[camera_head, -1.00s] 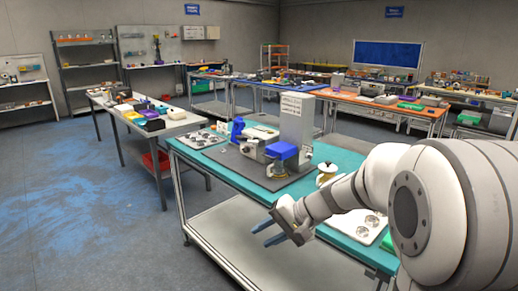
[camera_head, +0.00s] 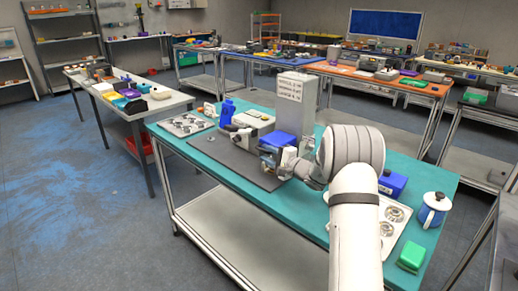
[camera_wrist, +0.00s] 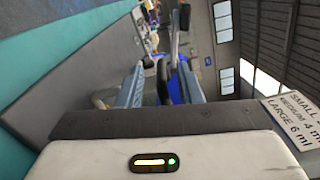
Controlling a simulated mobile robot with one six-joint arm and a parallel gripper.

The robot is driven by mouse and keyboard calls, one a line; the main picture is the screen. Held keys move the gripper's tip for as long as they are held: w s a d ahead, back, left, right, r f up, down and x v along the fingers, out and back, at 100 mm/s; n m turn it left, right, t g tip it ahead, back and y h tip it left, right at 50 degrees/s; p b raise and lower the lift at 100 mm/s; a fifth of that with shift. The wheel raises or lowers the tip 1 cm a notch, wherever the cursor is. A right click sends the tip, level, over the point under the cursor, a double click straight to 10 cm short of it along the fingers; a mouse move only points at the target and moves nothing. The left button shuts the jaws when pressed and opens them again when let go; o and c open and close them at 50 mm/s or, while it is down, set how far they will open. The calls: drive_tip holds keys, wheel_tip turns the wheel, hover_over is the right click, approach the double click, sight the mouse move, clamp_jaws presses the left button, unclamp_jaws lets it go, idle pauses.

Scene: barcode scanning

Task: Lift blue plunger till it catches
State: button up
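A blue part (camera_head: 275,141), seemingly the plunger, sits low at the front of the grey upright unit (camera_head: 295,98) on the teal bench. My gripper (camera_head: 287,162) is right beside it, and my wrist hides part of it. In the wrist view my two pale blue fingers (camera_wrist: 160,88) stand apart, with a dark rounded part and a blue piece (camera_wrist: 178,92) showing between or beyond them. I cannot tell whether the fingers touch the blue part.
A label with sizes in ml (camera_wrist: 294,120) shows at the right of the wrist view. A blue bottle (camera_head: 227,111) and a metal tray (camera_head: 187,124) stand left.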

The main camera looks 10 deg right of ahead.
drive_tip(key=shift+w+d+p+x, duration=0.1)
drive_tip(key=shift+d+p+x, duration=0.1)
drive_tip(key=shift+x, duration=0.7)
drive_tip(key=shift+w+d+p+x, duration=0.1)
drive_tip(key=shift+p+x, duration=0.1)
drive_tip(key=shift+x, duration=0.65)
drive_tip(key=shift+c, duration=0.5)
drive_tip(key=shift+f, duration=0.1)
clamp_jaws()
drive_tip(key=shift+a, duration=0.1)
